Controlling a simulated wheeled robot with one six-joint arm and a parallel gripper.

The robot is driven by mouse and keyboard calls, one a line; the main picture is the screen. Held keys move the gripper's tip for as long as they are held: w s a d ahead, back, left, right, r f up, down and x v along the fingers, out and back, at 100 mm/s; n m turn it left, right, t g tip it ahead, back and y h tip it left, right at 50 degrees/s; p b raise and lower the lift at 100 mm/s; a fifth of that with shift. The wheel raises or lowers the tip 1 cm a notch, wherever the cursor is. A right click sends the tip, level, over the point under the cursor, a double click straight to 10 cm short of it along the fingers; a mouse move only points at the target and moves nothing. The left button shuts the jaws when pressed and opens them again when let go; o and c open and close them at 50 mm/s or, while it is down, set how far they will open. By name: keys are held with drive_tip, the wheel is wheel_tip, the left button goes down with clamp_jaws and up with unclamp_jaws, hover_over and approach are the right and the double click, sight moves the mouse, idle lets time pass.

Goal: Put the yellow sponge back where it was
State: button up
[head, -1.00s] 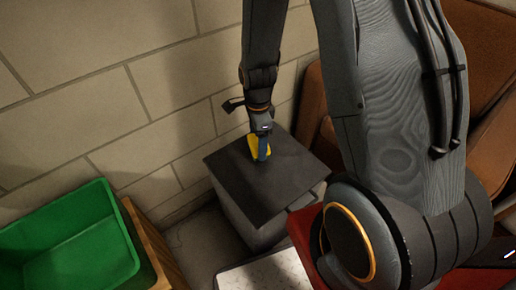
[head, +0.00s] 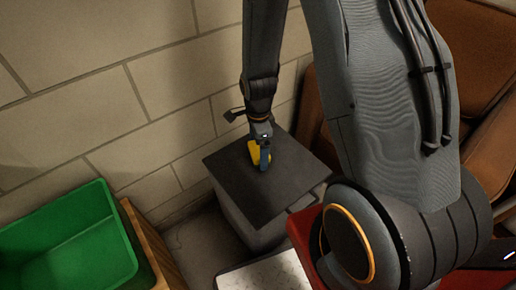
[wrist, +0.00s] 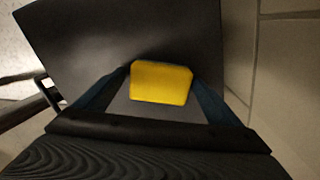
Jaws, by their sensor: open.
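The yellow sponge (head: 254,152) is on the dark square top of a grey block-like stand (head: 240,187) against the wall. In the wrist view the sponge (wrist: 161,82) lies between the two blue fingers of my gripper (wrist: 158,85). My gripper (head: 263,158) points down at the stand top in the head view, with a finger partly in front of the sponge. The jaws are open, with one finger on each side of the sponge. I cannot tell whether either finger touches it.
A green bin (head: 70,240) stands at the lower left beside a wooden box (head: 152,245). A block wall (head: 100,80) runs behind the stand. Brown padded furniture (head: 470,60) is at the right. A pale, speckled flat item (head: 262,274) lies in front of the stand.

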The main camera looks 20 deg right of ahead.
wheel_tip(320, 180, up, 12)
drive_tip(key=p, duration=0.3)
wheel_tip(320, 180, up, 11)
drive_tip(key=n, duration=0.9)
hover_over(258, 149)
drive_tip(key=s+a, duration=0.5)
drive_tip(key=s, duration=0.1)
drive_tip(key=s+a+r+n, duration=0.4)
drive_tip(key=s+r+n, duration=0.4)
drive_tip(key=s+n, duration=0.3)
drive_tip(key=shift+s+n+y, duration=0.15)
drive_tip(key=shift+n+y, duration=0.15)
drive_tip(key=shift+n, duration=0.5)
drive_tip(key=shift+r, duration=0.1)
drive_tip(key=d+r+m+p, duration=0.2)
drive_tip(key=d+r+p, duration=0.7)
drive_tip(key=p, duration=0.7)
drive_tip(key=shift+m, duration=0.4)
